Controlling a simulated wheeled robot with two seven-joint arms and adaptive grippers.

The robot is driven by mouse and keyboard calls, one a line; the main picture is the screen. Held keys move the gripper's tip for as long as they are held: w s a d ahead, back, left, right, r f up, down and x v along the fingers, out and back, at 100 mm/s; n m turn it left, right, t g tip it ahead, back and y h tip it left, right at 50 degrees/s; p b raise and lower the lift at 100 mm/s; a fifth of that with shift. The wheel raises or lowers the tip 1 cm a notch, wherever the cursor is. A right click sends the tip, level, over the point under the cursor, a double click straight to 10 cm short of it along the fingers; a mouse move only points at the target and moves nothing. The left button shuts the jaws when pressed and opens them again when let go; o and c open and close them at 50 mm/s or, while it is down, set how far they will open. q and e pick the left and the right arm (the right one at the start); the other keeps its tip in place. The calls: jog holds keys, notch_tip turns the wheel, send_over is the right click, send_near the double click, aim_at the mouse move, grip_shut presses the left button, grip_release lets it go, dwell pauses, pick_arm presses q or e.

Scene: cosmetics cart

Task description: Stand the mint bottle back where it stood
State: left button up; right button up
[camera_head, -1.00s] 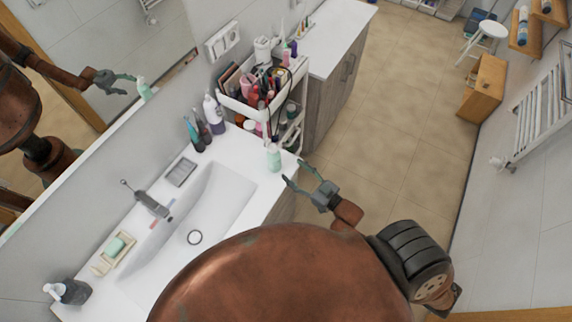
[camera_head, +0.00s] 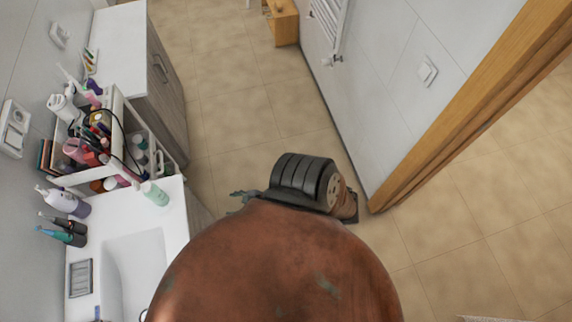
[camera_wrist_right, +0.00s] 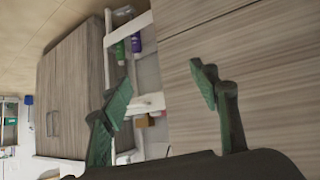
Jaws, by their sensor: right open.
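The mint bottle (camera_head: 155,193) stands upright on the corner of the white sink counter (camera_head: 172,222), close to the cart, in the head view. My right gripper (camera_head: 238,198) shows only in part there, to the right of the bottle and apart from it; my own body hides the rest. In the right wrist view my right gripper (camera_wrist_right: 160,80) is open, with nothing between its fingers. The mint bottle cannot be made out in that view. My left gripper is not in view.
The cosmetics cart (camera_head: 117,106), crowded with bottles and tubes, stands beyond the counter. A pump bottle (camera_head: 66,202) and dark tubes stand near the wall. A wood-grain cabinet (camera_wrist_right: 75,95) and shelves with bottles show in the wrist view. Floor (camera_head: 240,110) to the right is clear.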

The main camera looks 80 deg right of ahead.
jog(key=s+a+f+g, duration=0.1)
jog(key=s+f+g, duration=0.2)
jog(key=s+f, duration=0.3)
jog(key=s+a+f+g, duration=0.1)
jog(key=s+f+g, duration=0.2)
jog(key=s+f, duration=0.4)
jog(key=s+a+f+g+h, duration=0.1)
jog(key=s+f, duration=0.5)
jog(key=s, duration=1)
jog(key=shift+a+f+m+g, duration=0.35)
jog(key=shift+a+g, duration=0.2)
jog(key=shift+g, duration=0.45)
